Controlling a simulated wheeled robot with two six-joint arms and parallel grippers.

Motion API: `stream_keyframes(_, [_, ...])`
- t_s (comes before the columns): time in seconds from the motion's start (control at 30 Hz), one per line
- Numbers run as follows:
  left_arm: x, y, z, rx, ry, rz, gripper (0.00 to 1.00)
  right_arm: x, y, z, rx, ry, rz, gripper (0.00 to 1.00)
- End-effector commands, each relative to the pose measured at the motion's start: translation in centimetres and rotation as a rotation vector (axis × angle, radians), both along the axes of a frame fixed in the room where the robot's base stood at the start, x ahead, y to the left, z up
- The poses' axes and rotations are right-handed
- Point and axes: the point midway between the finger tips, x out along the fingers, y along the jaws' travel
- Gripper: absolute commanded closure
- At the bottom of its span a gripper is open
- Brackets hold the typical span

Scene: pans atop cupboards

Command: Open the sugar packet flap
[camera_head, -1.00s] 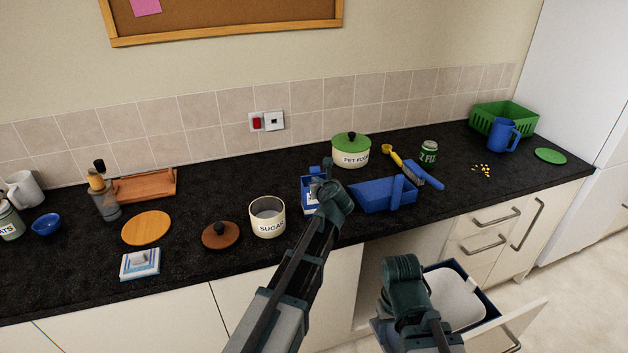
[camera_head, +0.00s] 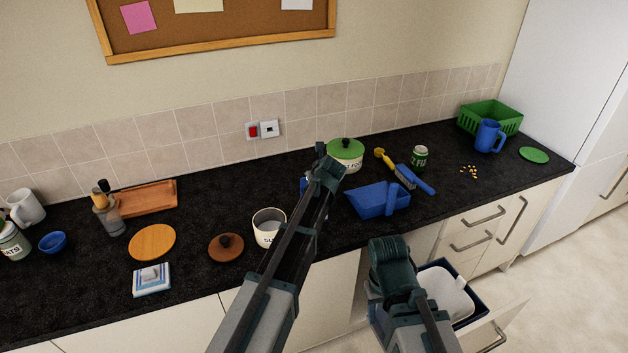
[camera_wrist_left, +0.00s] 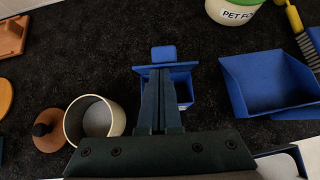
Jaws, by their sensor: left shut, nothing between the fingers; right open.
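A blue packet (camera_wrist_left: 184,91) stands on the black worktop, with a blue flap (camera_wrist_left: 163,54) at its far side. I take it for the sugar packet. In the head view, my left arm hides most of the packet (camera_head: 303,186). My left gripper (camera_wrist_left: 160,72) is shut and empty, its fingertips over the packet by the flap; whether they touch cannot be told. It also shows in the head view (camera_head: 321,150). My right gripper (camera_head: 388,245) is open, low in front of the counter. An uncovered cream sugar pot (camera_head: 266,237) stands left of the packet.
A blue dustpan (camera_head: 372,202) is close on the right and the pet food pot (camera_head: 346,160) behind. A brown lid (camera_head: 226,246), wooden disc (camera_head: 152,242) and blue-white packet (camera_head: 152,285) lie left. An open drawer with a bin (camera_head: 445,290) juts out below.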

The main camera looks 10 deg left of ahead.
Motion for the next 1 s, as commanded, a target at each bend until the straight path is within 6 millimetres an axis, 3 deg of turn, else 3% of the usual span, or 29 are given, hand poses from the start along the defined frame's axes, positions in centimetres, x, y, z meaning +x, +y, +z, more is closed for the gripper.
stream_keyframes(0.4, [1.4,0.7,0.8,0.000,-0.001,0.000,1.00,0.0,0.0,0.7,0.000,0.000,0.000,0.50])
stream_keyframes(1.0, [1.6,0.9,0.8,0.001,-0.002,0.000,1.00,0.0,0.0,0.8,0.000,0.000,0.000,0.50])
